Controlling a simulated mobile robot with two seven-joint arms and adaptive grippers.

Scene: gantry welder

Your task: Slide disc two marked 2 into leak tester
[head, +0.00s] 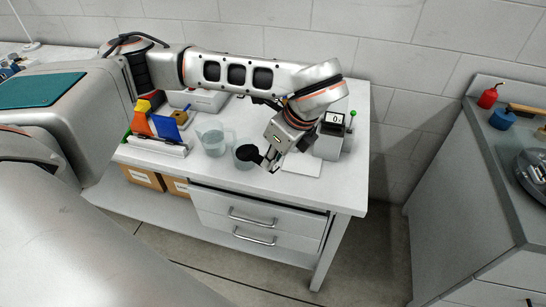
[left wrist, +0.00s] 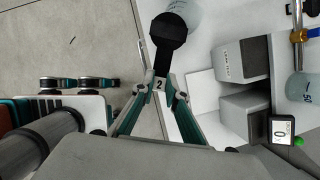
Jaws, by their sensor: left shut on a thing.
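Disc two is a black round piece with a flat handle; it shows in the head view (head: 246,153) and the left wrist view (left wrist: 168,31). A white tag marked 2 sits at the handle end, between my fingertips. My left gripper (head: 268,163) is shut on that end, also seen in the left wrist view (left wrist: 160,86). It holds the disc above the bench's front edge. A grey device with a display reading 0, apparently the leak tester (head: 329,143), stands to the right of the gripper. Its grey blocks show in the left wrist view (left wrist: 245,62). The disc is apart from it.
A clear pitcher (head: 212,142) and a clear beaker (head: 243,163) stand left of the gripper, the beaker partly behind the disc. A white plate (head: 302,164) lies before the tester. An orange and blue rack (head: 158,130) is further left. Drawers (head: 255,214) are below the benchtop.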

